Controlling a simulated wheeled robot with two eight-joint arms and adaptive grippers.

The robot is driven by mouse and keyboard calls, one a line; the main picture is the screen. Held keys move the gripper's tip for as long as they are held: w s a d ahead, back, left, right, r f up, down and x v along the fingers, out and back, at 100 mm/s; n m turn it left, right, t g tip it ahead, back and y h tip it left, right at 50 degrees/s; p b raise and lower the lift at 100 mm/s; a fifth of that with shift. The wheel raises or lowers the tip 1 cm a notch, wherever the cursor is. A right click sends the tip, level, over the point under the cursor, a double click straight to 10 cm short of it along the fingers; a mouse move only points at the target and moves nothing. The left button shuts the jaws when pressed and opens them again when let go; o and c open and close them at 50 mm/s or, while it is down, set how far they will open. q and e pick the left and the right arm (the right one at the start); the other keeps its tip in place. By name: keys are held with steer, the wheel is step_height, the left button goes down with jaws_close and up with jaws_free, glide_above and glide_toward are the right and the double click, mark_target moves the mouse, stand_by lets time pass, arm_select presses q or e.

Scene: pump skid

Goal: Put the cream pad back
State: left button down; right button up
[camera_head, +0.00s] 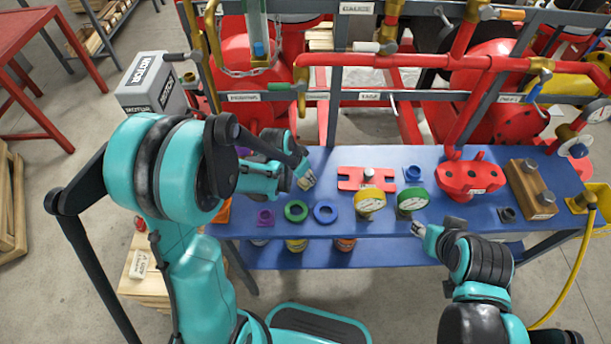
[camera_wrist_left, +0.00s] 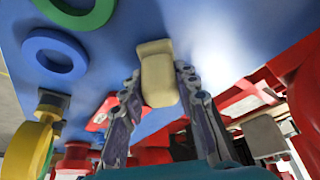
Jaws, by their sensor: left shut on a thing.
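The cream pad (camera_wrist_left: 157,78) is between the fingers of my left gripper (camera_wrist_left: 158,92) in the left wrist view. The fingers are shut on its sides, and its outer end sticks out past them over the blue bench top (camera_wrist_left: 200,25). In the head view my left gripper (camera_head: 307,180) is low above the bench (camera_head: 335,217), left of the red slotted plate; the pad is hardly visible there. I cannot tell whether the pad touches the bench. My right gripper (camera_head: 418,229) is at the bench's front edge, apart from the gauges; its finger opening is too small to judge.
A green ring (camera_head: 296,211) and a blue ring (camera_head: 325,212) lie in front of my left gripper. A yellow gauge (camera_head: 370,200), a green gauge (camera_head: 412,199), a red slotted plate (camera_head: 350,179) and a red fitting (camera_head: 468,178) stand rightward. Red pipes (camera_head: 400,60) run behind.

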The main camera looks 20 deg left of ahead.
arm_select(q)
steer(key=c, duration=1.1)
jaws_free()
steer(key=shift+f, duration=0.1)
steer(key=shift+c, duration=0.2)
steer(key=p+v, duration=0.4)
steer(key=v, duration=0.7)
steer(key=s+r+n+t+y, duration=0.2)
steer(key=s+r+n, duration=0.3)
steer(key=s+r, duration=0.4)
steer(key=s+t, duration=0.1)
steer(key=s, duration=0.3)
steer(key=shift+a+r+n, duration=0.2)
steer(key=shift+a+n, duration=0.1)
steer(key=shift+n, duration=0.1)
